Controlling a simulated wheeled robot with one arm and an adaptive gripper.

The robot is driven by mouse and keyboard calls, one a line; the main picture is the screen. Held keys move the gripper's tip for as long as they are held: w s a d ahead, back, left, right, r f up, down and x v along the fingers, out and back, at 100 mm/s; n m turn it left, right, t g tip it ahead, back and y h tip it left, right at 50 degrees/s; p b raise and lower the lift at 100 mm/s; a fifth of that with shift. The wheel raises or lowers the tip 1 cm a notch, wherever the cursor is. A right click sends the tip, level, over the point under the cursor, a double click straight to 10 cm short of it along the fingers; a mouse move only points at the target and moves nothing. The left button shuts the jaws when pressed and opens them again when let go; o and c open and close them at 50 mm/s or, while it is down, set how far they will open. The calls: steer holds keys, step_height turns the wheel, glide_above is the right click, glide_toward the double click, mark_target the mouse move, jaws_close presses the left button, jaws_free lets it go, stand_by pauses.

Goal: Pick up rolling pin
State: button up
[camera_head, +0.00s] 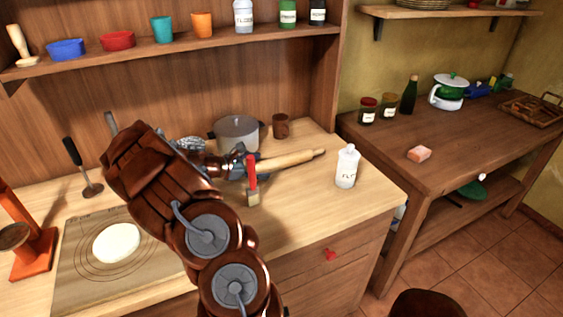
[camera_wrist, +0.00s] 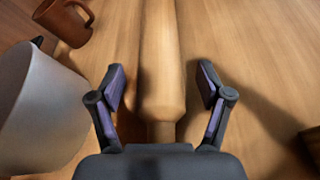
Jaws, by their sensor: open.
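The rolling pin (camera_head: 288,160) is pale wood and lies on the wooden counter, right of the metal pot in the head view. In the wrist view the rolling pin (camera_wrist: 161,75) runs up the middle of the picture, its near end and handle between the fingers. My gripper (camera_wrist: 161,85) is open, with one dark finger on each side of the pin and a visible gap on both sides. In the head view my arm comes from the front and hides the near end of the pin. My gripper is mostly hidden there too.
A metal pot (camera_head: 237,133) stands close left of the gripper, also in the wrist view (camera_wrist: 38,110). A brown mug (camera_head: 281,126) is behind the pin. A red-handled brush (camera_head: 252,185) and a white bottle (camera_head: 347,167) stand nearby. Dough (camera_head: 116,243) lies on a mat.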

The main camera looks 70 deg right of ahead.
jaws_close()
stand_by(0.7)
